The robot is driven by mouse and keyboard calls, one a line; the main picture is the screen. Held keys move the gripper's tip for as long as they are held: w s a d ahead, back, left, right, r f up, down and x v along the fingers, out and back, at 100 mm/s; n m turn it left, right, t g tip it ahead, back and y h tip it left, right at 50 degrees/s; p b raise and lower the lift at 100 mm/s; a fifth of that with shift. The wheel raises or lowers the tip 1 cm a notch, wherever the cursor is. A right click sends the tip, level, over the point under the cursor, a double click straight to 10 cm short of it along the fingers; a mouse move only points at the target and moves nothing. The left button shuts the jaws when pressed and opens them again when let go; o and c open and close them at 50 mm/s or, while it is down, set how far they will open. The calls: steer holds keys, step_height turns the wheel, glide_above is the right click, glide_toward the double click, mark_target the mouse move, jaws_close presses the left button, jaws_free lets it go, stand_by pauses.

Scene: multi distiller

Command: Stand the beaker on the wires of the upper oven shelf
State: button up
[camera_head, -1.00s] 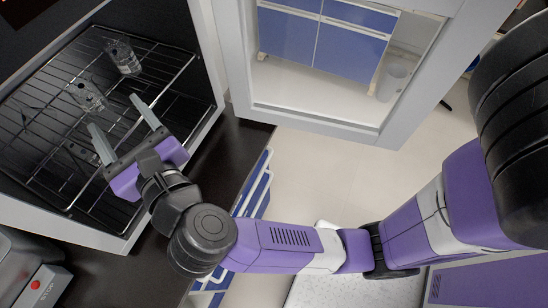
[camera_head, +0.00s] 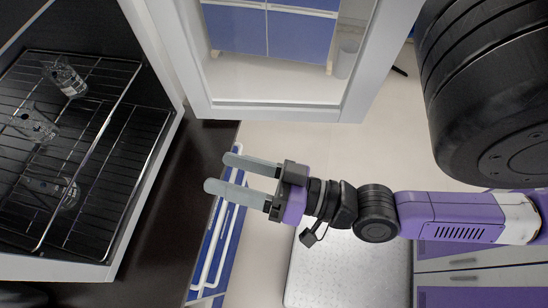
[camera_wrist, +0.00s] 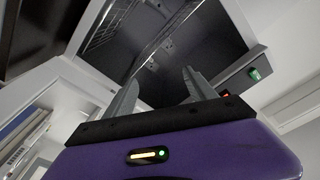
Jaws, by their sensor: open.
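Clear glass vessels stand inside the open oven (camera_head: 112,262) at the left of the head view. One glass (camera_head: 66,80) is at the back of the upper wire shelf (camera_head: 103,130), and another glass (camera_head: 34,124) is nearer the left edge. A third glass (camera_head: 62,192) shows lower down among the wires; I cannot tell which shelf bears it. I cannot tell which of them is the task's beaker. My gripper (camera_head: 226,174) is open and empty, outside the oven to its right. In the wrist view its fingers (camera_wrist: 160,92) have nothing between them.
A dark worktop (camera_head: 165,225) lies between the oven and my gripper. The open oven door (camera_head: 270,112) with its window stands out at the top. Blue drawers with pale handles (camera_head: 222,245) are below the worktop. A bin (camera_head: 346,60) stands beyond the door.

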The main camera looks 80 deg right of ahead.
steer(key=s+f+n+g+y, duration=0.1)
steer(key=s+f+n+g, duration=0.3)
steer(key=s+n, duration=0.3)
steer(key=shift+s+a+f, duration=0.15)
steer(key=shift+s+f, duration=0.05)
steer(key=shift+f, duration=0.6)
